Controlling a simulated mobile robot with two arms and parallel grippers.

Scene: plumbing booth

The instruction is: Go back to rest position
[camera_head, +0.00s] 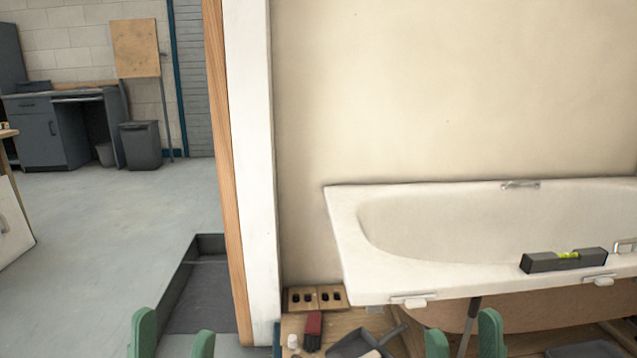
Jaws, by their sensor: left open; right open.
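My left gripper (173,342) shows at the bottom edge, left of the booth's wall end. Its two green fingertips are apart, with grey floor between and behind them. My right gripper (464,342) shows at the bottom edge, in front of the bathtub in the picture. Its two green fingertips are also apart, and I see nothing held between them. Only the fingertips show; the rest of both arms is out of view.
A white bathtub (346,240) stands against the wall, with a spirit level (564,261) on its front rim. Open floor (110,230) is left of the wooden wall edge (226,180).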

